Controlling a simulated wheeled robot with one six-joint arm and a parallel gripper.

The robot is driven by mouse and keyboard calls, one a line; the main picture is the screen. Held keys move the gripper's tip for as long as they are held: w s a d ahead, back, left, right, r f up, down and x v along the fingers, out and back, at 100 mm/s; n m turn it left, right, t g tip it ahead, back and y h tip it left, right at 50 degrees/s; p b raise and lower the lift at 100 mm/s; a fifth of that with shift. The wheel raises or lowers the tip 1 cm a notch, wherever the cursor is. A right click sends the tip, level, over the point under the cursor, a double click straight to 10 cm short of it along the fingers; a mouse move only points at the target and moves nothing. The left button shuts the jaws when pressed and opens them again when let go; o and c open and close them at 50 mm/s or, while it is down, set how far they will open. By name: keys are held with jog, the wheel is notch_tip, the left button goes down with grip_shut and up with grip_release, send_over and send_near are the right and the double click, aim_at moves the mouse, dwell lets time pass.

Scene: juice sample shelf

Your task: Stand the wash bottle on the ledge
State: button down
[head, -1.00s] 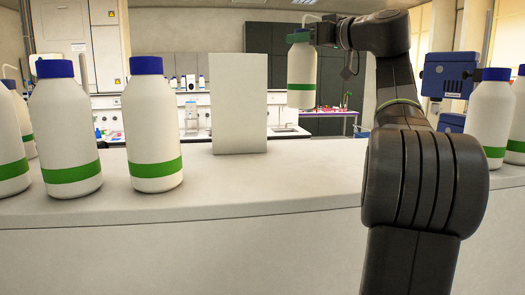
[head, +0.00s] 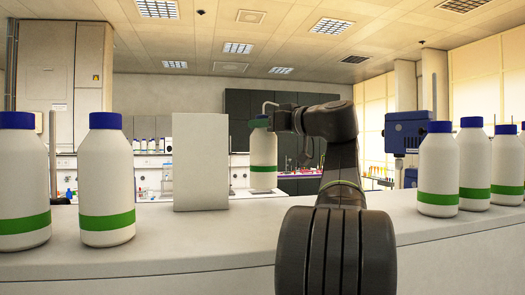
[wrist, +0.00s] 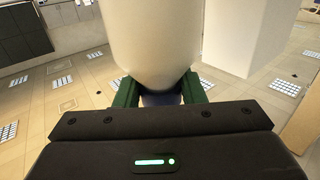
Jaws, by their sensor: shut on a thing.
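The wash bottle (head: 264,150) is white with a green band low on its body and a thin bent spout on top. It hangs upright from my gripper (head: 263,122), over the far part of the white ledge (head: 300,228), just right of a white block. I cannot tell if its base touches the ledge. In the wrist view my gripper (wrist: 160,93) has green fingers closed on the bottle's blue neck, and the white body (wrist: 160,40) fills the upper middle.
The white upright block (head: 200,165) stands close left of the bottle. Blue-capped bottles stand at left (head: 107,180) and right (head: 438,170). Ledge between the block and the right-hand bottles looks clear apart from my arm.

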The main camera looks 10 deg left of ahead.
jog(key=shift+f+b, duration=0.55)
jog(key=shift+f, duration=1.5)
jog(key=c, duration=0.9)
grip_release()
jog(key=b, duration=0.1)
send_near(264, 140)
jog(key=shift+w+d, duration=0.3)
jog(key=shift+w, duration=0.25)
jog(key=shift+w+d, duration=0.3)
jog(key=shift+w, duration=0.2)
jog(key=shift+a, duration=0.1)
